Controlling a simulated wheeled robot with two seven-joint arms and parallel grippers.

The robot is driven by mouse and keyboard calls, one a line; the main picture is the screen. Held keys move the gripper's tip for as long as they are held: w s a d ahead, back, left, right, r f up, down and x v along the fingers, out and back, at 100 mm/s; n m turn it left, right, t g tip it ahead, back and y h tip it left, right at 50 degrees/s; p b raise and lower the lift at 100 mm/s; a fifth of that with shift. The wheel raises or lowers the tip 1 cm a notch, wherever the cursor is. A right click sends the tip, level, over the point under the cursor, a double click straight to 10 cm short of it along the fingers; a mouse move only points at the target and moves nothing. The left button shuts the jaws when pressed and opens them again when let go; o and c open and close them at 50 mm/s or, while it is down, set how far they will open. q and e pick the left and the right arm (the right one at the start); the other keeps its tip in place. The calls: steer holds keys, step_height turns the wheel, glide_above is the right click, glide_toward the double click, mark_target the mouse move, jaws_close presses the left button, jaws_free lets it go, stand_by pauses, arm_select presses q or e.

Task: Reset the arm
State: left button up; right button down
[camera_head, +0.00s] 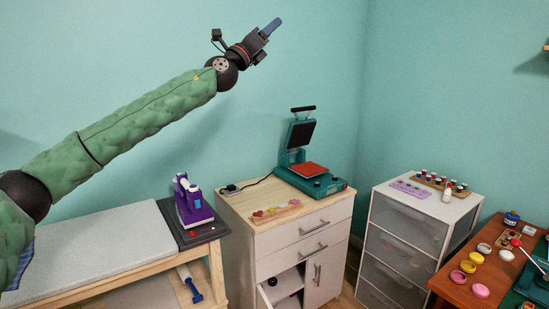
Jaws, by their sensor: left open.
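My left arm, in a green padded sleeve, comes in from the left and reaches up and to the right across the head view. My left gripper (271,27) is at the upper middle, in the air in front of the teal wall and far above the furniture. It is open, and I see nothing held in it. Its fingers show almost edge-on, so the gap between them is hard to make out. My right arm and right gripper are not in view.
A white drawer unit (405,235) and a brown table (455,285) with small jars are on the right.

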arm_select(q)
steer(key=s+a+f+n+t+y, duration=0.1)
steer(key=s+n+t+y, duration=0.25)
steer(key=n+y, duration=0.55)
steer(key=s+a+f+n+t+y, duration=0.25)
steer(key=n+t+y, duration=0.3)
steer(key=n, duration=0.75)
steer(key=s+a+f+n+g+y+p, duration=0.15)
steer(key=s+f+n+g, duration=0.55)
steer(key=f, duration=1.1)
steer(key=s+a+f+n+g+p, duration=0.1)
steer(key=s+a+f+n+g, duration=0.2)
steer(key=s+f, duration=1.15)
steer(key=s+a+f+n+g+p, duration=0.1)
steer(key=s+a+f+n+g, duration=0.35)
steer(key=f, duration=1.75)
steer(key=s+f+g, duration=0.4)
steer(key=s+f, duration=0.8)
steer(key=s, duration=0.3)
steer(key=s+f+n+g+p, duration=0.1)
steer(key=s+f+g, duration=0.4)
steer(key=s+f, duration=0.8)
steer(key=shift+s+d, duration=0.2)
steer(key=shift+s, duration=1.05)
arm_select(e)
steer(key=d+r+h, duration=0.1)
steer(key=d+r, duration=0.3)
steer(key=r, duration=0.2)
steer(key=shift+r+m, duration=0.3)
